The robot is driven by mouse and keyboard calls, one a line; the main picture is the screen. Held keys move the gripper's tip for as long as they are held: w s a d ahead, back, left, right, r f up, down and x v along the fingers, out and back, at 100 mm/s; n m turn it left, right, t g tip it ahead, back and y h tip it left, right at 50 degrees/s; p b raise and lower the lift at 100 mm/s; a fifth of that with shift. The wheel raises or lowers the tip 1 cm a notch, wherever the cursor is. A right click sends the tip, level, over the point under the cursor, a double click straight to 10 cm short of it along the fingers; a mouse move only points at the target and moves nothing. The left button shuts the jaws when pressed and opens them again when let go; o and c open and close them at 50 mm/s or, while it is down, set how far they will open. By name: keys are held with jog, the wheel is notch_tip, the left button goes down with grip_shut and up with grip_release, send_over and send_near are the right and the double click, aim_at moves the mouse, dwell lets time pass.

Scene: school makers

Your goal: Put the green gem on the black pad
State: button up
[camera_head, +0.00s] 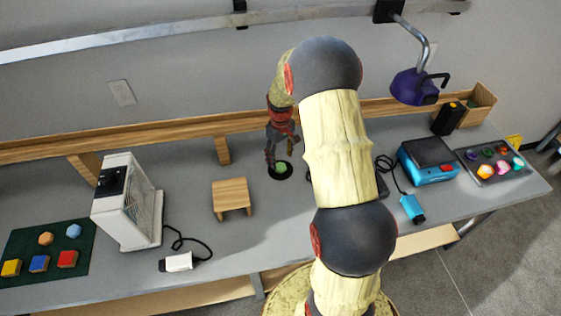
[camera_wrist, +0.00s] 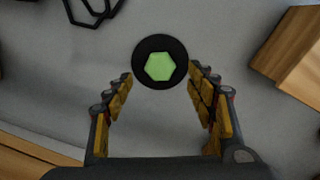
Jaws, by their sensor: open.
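The green gem (camera_head: 281,168) sits on the round black pad (camera_head: 287,175) on the grey workbench. In the wrist view the hexagonal green gem (camera_wrist: 160,67) lies near the middle of the black pad (camera_wrist: 160,42), with a dark rim showing all around it. My gripper (camera_head: 279,157) is directly above and close to the pad, pointing down. I cannot tell the exact height of the fingertips.
A small wooden stool-like block (camera_head: 231,194) stands left of the pad. A white boxy machine (camera_head: 128,203) and a green mat (camera_head: 22,242) with colored pieces are farther left. A blue device (camera_head: 428,162) and a gem tray (camera_head: 488,174) are at right. A wooden ledge (camera_head: 150,137) runs behind.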

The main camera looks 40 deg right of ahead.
aim_at(280, 166)
jog(key=s+a+r+t+p, duration=0.1)
jog(key=s+a+r, duration=0.1)
jog(key=a+r, duration=0.45)
jog(key=s+a+r+t, duration=0.1)
jog(key=s+a+r, duration=0.15)
jog(key=r, duration=0.75)
jog(key=s+a+r+t+p, duration=0.1)
jog(key=s+a+r, duration=0.1)
jog(key=a+r, duration=0.5)
jog(key=s+a+r+t, duration=0.1)
jog(key=s+a+r, duration=0.3)
jog(key=s, duration=0.4)
jog(key=s+a+r+t, duration=0.1)
jog(key=s+a+r, duration=0.2)
jog(key=s, duration=0.6)
jog(key=a, duration=0.2)
jog(key=shift+a+r+t, duration=0.3)
jog(key=shift+a+r, duration=0.05)
jog(key=shift+c, duration=0.5)
